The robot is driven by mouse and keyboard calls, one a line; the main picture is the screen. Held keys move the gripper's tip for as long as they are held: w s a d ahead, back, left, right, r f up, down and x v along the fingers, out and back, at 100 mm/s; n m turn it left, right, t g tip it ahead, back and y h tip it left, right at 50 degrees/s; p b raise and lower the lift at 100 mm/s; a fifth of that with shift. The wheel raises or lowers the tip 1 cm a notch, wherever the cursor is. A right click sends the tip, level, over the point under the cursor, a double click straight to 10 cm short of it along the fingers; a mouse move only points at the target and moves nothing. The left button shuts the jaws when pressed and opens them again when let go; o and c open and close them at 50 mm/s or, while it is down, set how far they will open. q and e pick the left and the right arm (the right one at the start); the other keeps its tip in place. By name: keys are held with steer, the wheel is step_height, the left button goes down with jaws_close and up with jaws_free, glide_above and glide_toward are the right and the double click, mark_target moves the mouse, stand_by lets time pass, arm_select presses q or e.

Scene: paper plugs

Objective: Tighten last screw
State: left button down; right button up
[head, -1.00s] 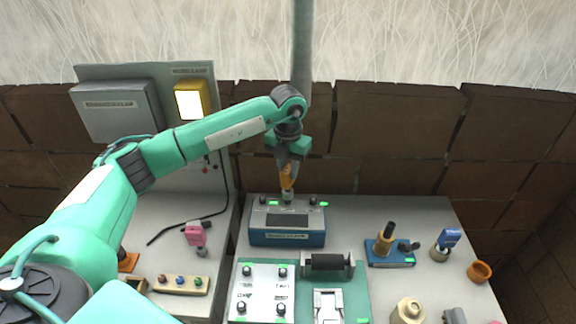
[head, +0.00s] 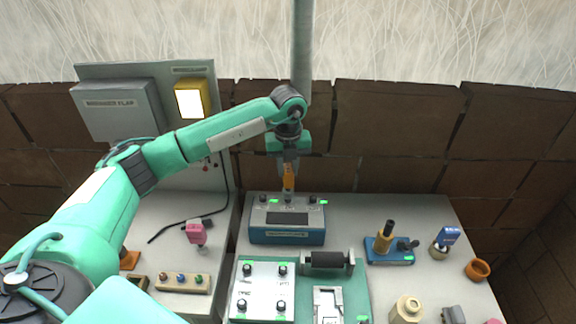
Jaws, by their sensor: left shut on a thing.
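My left gripper (head: 289,172) is shut on an orange-handled tool (head: 288,181), which looks like a screwdriver held upright. It is over the back edge of a blue box (head: 287,237) with a grey top, a dark window and several dark knobs or screws along its back. The tool's lower end is at the middle one; whether it touches is too small to tell. A white plate (head: 262,291) in front has a dark screw-like knob near each corner and green marks. My right gripper is not in view.
A dark roller (head: 327,260) and a white bracket (head: 328,303) are on the green mat (head: 358,290). To the right are a blue stand (head: 389,250), an orange ring (head: 478,269) and a beige nut-shaped piece (head: 407,308).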

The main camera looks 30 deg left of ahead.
arm_select(q)
steer(key=n+p, duration=0.1)
steer(key=n, duration=0.3)
steer(key=shift+n, duration=0.3)
steer(key=n, duration=0.3)
steer(key=shift+r+n+p, duration=0.1)
steer(key=shift+n+p, duration=0.2)
steer(key=shift+p, duration=0.1)
steer(key=n+p, duration=0.1)
steer(key=n, duration=0.3)
steer(key=n+p, duration=0.1)
steer(key=n, duration=0.3)
steer(key=shift+p, duration=0.4)
steer(key=shift+n, duration=0.3)
steer(key=shift+f, duration=0.45)
steer(key=shift+f+b, duration=0.65)
steer(key=shift+f, duration=0.1)
